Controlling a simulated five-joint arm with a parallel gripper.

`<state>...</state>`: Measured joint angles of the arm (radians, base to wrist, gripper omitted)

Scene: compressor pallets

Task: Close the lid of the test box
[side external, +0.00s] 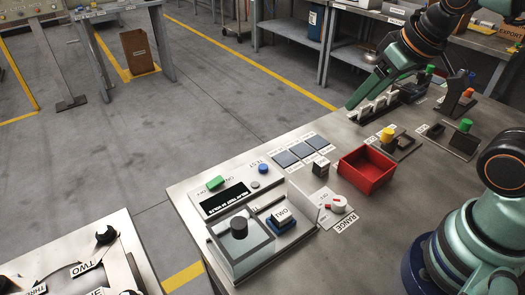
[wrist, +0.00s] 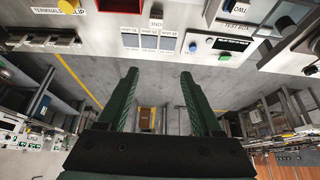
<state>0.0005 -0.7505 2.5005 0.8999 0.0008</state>
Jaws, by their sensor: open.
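The test box (side external: 225,268) is a low grey tray at the front edge of the bench. A blue-and-white labelled block (side external: 282,219) sits inside, beside a black knob (side external: 239,227) on a grey square. My gripper (side external: 352,106) is at the back of the bench, well away from the box. Its fingers (wrist: 158,76) are apart and empty.
A white panel (side external: 205,203) with a display, green switch and blue button lies behind the box. A red bin (side external: 367,170) and a small dark cube (side external: 319,166) stand to its right. A rack of white pieces (side external: 376,106) is near my gripper.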

